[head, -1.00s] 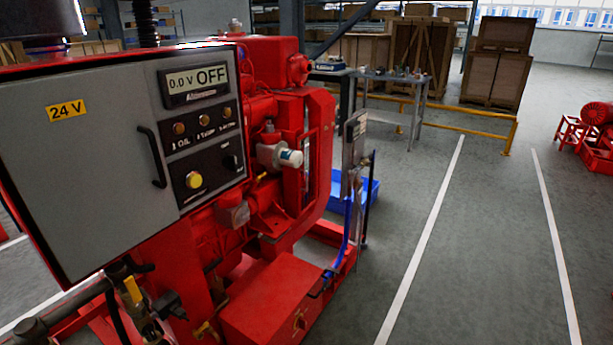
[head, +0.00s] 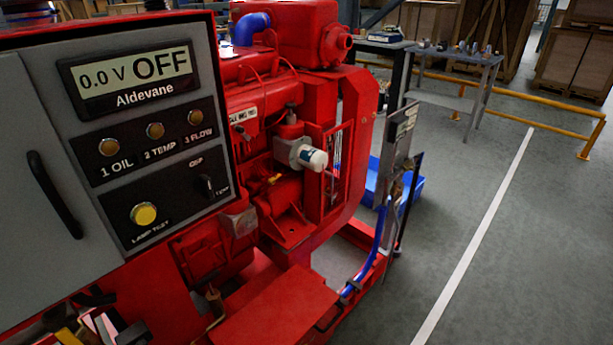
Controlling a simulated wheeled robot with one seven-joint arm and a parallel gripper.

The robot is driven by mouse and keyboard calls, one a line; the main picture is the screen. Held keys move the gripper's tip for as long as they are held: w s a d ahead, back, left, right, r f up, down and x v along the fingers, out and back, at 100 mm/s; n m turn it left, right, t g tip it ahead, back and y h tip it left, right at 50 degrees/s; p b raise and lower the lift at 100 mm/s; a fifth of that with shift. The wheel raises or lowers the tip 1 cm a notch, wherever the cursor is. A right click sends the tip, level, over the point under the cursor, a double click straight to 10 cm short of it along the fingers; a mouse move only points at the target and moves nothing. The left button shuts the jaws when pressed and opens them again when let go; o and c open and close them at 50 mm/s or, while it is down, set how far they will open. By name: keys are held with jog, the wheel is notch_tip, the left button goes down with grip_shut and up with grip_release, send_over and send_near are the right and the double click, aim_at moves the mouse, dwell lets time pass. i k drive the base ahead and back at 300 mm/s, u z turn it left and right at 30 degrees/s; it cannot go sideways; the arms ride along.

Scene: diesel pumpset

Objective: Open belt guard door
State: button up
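The red diesel pumpset (head: 300,45) fills the left and middle of the head view. At its right end is a tall red guard-like housing (head: 352,140) with an upright opening in its side. A narrow grey upright panel (head: 398,140), seen nearly edge-on, stands just right of it. I cannot tell which of these is the belt guard door, nor whether it is open or shut. My gripper is not in view.
The grey control cabinet (head: 40,160) with its OFF display (head: 135,80) is close at left. A blue bin (head: 415,190) lies behind the grey panel. A workbench (head: 450,55) and yellow rail (head: 515,95) are at the back. Floor at right (head: 540,250) is clear.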

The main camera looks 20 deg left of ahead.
aim_at(350, 124)
jog(key=u, duration=0.3)
jog(key=i, duration=1.05)
jog(key=u, duration=0.25)
